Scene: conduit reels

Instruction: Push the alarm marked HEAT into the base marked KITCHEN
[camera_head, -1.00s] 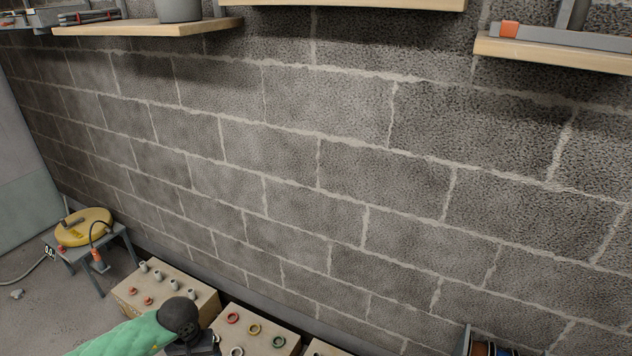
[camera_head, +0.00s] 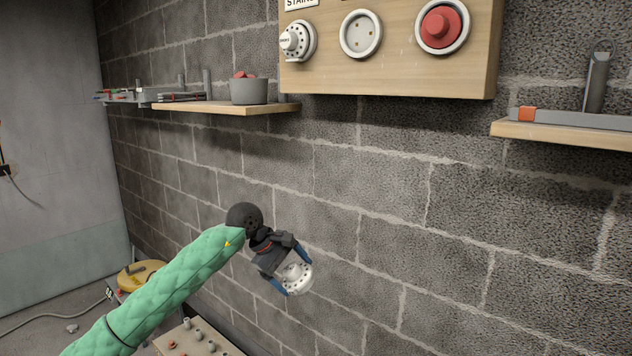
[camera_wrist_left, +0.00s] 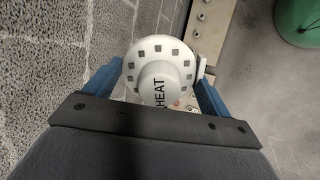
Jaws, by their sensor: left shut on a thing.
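My left gripper (camera_head: 284,282) is shut on a white round alarm (camera_head: 296,277), held in the air in front of the block wall. In the left wrist view the alarm (camera_wrist_left: 158,75) reads HEAT and sits between the blue fingers (camera_wrist_left: 158,88). Above, a wooden board (camera_head: 390,78) carries a white alarm (camera_head: 297,41) at the left, an empty-looking white round base (camera_head: 361,34) in the middle and a white base with a red unit (camera_head: 442,26) at the right. One label is cut off and reads STAIR; no KITCHEN label shows. My right gripper is not in view.
A wooden shelf with a grey pot (camera_head: 249,91) is left of the board. Another shelf (camera_head: 565,134) with a grey and orange tool is at the right. The wall between is bare. A crate (camera_head: 198,340) stands on the floor below.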

